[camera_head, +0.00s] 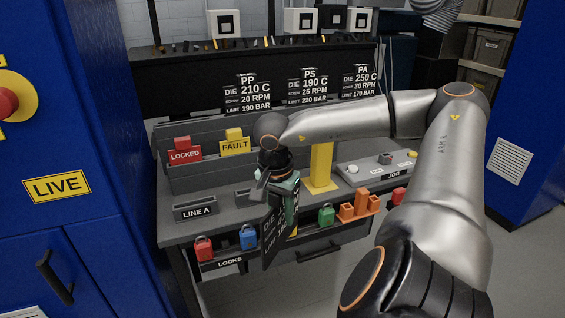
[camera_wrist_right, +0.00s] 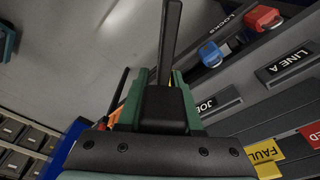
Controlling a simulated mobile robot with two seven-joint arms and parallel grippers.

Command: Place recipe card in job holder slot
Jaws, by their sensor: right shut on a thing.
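My right gripper (camera_head: 286,206) is shut on a dark recipe card (camera_head: 270,240) with white print. The card hangs down tilted in front of the desk's front edge, above the floor side. In the right wrist view the card (camera_wrist_right: 172,38) shows nearly edge-on between the green fingers of the gripper (camera_wrist_right: 163,84). The job holder (camera_wrist_right: 222,102), labelled JOB, is on the desk beside the gripper; its label is partly covered there. In the head view the holder (camera_head: 244,195) is partly hidden behind my gripper. My left gripper is not in view.
A LINE A holder (camera_head: 195,211) stands left of the job holder. Red and blue padlocks (camera_head: 247,237) hang on the LOCKS rail below. PP, PS and PA cards (camera_head: 307,86) stand at the back. A yellow post (camera_head: 321,165) and JOG panel (camera_head: 377,168) are on the right.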

